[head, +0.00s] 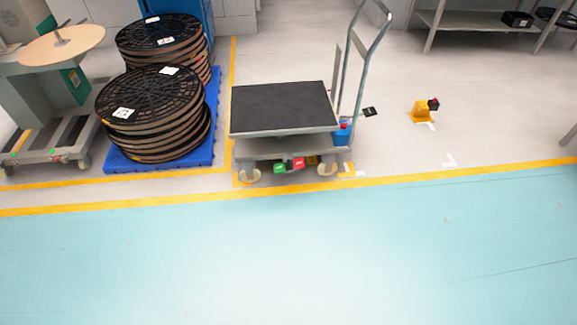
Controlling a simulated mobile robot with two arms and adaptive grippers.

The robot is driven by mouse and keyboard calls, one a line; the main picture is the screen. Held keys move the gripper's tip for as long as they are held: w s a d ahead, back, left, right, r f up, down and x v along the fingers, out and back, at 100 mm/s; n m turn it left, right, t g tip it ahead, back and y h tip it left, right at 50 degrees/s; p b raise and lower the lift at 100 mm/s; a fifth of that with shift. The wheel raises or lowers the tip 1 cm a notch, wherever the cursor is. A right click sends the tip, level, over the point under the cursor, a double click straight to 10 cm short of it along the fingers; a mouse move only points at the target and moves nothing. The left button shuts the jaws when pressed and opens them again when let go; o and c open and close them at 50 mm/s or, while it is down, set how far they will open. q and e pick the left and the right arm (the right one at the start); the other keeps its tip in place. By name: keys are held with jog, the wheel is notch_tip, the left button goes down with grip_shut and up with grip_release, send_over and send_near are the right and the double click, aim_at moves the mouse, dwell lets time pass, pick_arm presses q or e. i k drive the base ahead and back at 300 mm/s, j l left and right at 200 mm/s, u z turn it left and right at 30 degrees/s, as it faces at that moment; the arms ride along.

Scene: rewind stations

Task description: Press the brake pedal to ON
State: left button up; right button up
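A flat cart (283,108) with a dark top and an upright handle stands at the middle of the head view, on the yellow floor line. Low on its near side, between the wheels, is a small pedal with a green part (279,168) on the left and a red part (298,164) on the right. I take this for the brake pedal. Its markings are too small to read, and I cannot tell which side is pressed down. Neither of my grippers shows in the head view.
A blue pallet (213,110) with stacked black reels (150,100) stands left of the cart. A machine with a round disc (62,45) is at the far left. A yellow wheel chock-like object (421,112) lies right. The turquoise floor (290,250) in front is clear.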

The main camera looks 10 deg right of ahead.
aim_at(298, 163)
jog(key=i+u, duration=0.15)
jog(key=i, duration=0.35)
jog(key=i+l+u, duration=0.15)
jog(key=i, duration=0.35)
jog(key=i+l+u, duration=0.15)
jog(key=i, duration=0.35)
